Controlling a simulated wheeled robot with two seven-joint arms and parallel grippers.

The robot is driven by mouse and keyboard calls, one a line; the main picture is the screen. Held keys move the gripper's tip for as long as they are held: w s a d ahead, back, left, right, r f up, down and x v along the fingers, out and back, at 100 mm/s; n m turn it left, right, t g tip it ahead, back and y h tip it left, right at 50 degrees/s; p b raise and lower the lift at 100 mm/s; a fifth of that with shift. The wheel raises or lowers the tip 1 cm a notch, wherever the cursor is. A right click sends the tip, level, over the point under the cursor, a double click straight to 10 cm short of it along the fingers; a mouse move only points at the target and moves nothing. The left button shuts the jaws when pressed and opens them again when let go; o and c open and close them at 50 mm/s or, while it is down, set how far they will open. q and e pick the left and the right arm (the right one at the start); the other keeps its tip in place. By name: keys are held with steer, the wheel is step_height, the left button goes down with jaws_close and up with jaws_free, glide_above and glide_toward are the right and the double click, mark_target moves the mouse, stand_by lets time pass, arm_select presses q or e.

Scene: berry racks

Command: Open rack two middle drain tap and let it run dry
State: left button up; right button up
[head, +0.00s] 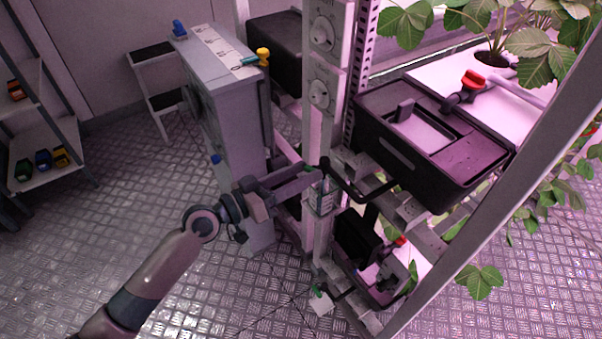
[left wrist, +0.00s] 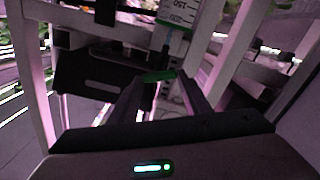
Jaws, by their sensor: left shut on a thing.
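My left gripper (head: 311,172) reaches in from the left to the rack's front post. Its fingers are shut on a small green tap lever (left wrist: 158,76), which shows between the fingertips in the left wrist view. The tap body is mostly hidden by the fingers. Beside it is a white graduated scale (left wrist: 178,14) with dark numbers, which also shows in the head view (head: 325,199). Whether water runs from the tap cannot be seen. My right gripper is not in view.
A lower black tank (head: 357,236) and another green-handled fitting (head: 317,291) are below.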

arm_select(q)
steer(key=n, duration=0.3)
steer(key=shift+w+n, duration=0.1)
steer(key=shift+n, duration=0.3)
steer(key=n+p, duration=0.1)
steer(key=n, duration=0.2)
steer(key=shift+a+n, duration=0.1)
steer(key=shift+n, duration=0.2)
steer(key=n+p, duration=0.1)
steer(key=n, duration=0.2)
steer(key=shift+w+f+n+p, duration=0.15)
steer(key=shift+n+p, duration=0.2)
steer(key=shift+n, duration=1.05)
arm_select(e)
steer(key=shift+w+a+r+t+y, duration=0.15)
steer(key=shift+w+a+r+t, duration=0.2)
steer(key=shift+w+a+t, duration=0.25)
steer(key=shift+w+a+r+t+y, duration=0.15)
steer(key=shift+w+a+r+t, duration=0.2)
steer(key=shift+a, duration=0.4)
arm_select(q)
steer(key=o, duration=1)
steer(key=shift+o, duration=0.2)
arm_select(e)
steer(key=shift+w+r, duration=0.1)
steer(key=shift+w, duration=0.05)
arm_select(q)
steer(key=shift+f, duration=0.1)
